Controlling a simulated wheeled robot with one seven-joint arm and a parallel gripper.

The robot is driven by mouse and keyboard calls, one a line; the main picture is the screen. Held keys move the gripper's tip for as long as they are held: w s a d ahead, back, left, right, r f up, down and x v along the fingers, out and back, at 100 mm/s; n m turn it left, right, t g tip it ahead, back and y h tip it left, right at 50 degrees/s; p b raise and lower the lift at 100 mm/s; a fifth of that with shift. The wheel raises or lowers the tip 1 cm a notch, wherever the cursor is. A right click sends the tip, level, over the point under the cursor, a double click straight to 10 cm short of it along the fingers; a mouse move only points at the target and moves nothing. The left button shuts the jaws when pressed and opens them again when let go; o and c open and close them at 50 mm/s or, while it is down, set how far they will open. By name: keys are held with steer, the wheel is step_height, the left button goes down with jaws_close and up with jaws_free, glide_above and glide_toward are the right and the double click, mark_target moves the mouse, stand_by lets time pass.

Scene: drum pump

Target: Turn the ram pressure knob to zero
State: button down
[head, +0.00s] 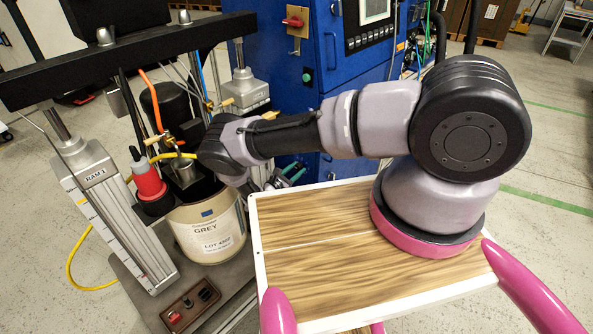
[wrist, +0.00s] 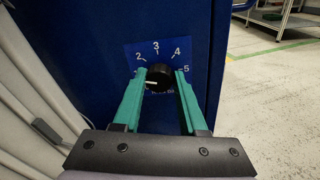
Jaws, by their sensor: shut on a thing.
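The ram pressure knob (wrist: 159,77) is a round black dial on a dark blue plate with white numbers. The numbers 2, 3, 4 and 5 show around its top and right side. Its white pointer line lies on the left half and points left, below the 2. My gripper (wrist: 160,78) has a teal finger on each side of the knob and is shut on it. The fingers hide parts of the scale at lower left and right. In the head view my gripper (head: 291,172) is at the blue cabinet, and the knob is hidden.
The blue cabinet (head: 330,45) stands behind my arm. To the left are the ram column labelled RAM 1 (head: 110,200), a bucket labelled GREY (head: 212,232) and a small button box (head: 190,306).

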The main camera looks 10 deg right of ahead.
steer(key=n+g, duration=0.1)
steer(key=n, duration=0.4)
steer(key=shift+a+r, duration=0.1)
steer(key=shift+a, duration=0.05)
steer(key=shift+w+n+g, duration=0.15)
steer(key=shift+n+g, duration=0.15)
steer(key=shift+n, duration=1.8)
steer(key=shift+c, duration=2.3)
jaws_free()
steer(key=shift+h, duration=0.3)
